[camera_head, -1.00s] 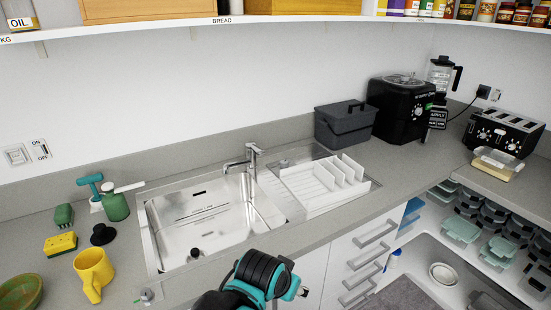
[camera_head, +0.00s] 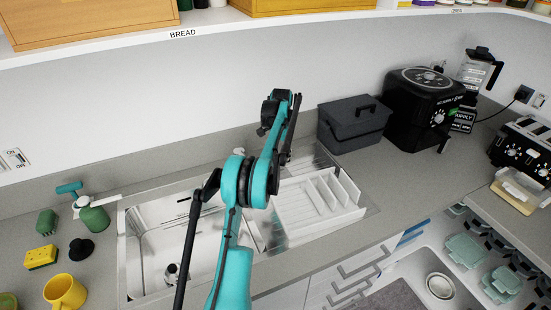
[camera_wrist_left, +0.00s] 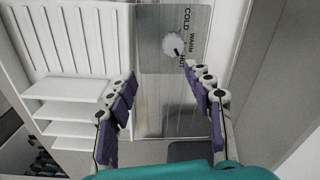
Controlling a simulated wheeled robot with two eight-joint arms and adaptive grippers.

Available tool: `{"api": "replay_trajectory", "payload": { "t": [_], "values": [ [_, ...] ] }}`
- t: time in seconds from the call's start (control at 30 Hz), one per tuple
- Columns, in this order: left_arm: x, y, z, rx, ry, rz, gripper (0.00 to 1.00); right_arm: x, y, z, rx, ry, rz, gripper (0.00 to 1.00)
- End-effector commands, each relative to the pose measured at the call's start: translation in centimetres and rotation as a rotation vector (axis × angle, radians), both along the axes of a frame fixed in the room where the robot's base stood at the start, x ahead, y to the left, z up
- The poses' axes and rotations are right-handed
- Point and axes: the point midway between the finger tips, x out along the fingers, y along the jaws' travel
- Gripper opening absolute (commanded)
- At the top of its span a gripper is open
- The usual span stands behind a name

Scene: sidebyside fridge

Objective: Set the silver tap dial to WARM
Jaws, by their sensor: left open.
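In the left wrist view a pale round dial (camera_wrist_left: 173,43) sits on a grey panel printed COLD, WARM and HOT. Its short black pointer slants toward the HOT end of the lettering. My left gripper (camera_wrist_left: 159,72) is open and empty, its purple-padded fingers spread apart below the dial in the picture and not touching it. In the head view my left arm rises in front of the sink (camera_head: 140,290), its end over the area behind the sink. The tap is mostly hidden behind the arm and the dial cannot be made out there. My right gripper does not show.
A white dish rack (camera_head: 350,203) stands right of the arm, with a dark grey bin (camera_head: 352,128) and a black appliance (camera_head: 415,105) behind it. A green bottle (camera_head: 93,217) and yellow mug (camera_head: 65,292) stand left. A shelf (camera_head: 120,45) runs above.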

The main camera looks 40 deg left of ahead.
Motion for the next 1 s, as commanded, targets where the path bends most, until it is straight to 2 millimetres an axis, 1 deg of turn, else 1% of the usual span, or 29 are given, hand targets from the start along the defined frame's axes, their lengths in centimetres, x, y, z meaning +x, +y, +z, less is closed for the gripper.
{"api": "replay_trajectory", "payload": {
  "t": [0.03,0.1,0.2,0.27,0.6,0.7,0.83,1.0],
  "values": [
    [0.0,1.0,-0.5,-0.005,0.011,-0.003,0.52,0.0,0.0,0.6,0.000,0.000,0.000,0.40],
    [0.0,1.8,-1.2,-0.012,0.023,-0.011,0.52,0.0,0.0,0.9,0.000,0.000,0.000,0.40],
    [-0.1,2.4,-2.1,-0.017,0.030,-0.014,0.52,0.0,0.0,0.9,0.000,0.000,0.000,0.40],
    [-0.2,2.5,-2.7,-0.018,0.032,-0.016,0.52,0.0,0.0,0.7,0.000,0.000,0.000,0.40],
    [-0.1,2.5,-8.1,-0.017,0.032,-0.016,0.52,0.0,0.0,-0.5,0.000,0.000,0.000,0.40],
    [-0.1,2.5,-9.2,-0.017,0.032,-0.016,0.52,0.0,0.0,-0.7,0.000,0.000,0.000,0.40],
    [-0.1,2.5,-9.7,-0.017,0.032,-0.016,0.52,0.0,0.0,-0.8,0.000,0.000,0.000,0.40],
    [-0.1,2.4,-9.7,-0.017,0.031,-0.016,0.52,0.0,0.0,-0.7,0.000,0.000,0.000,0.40]
  ]
}}
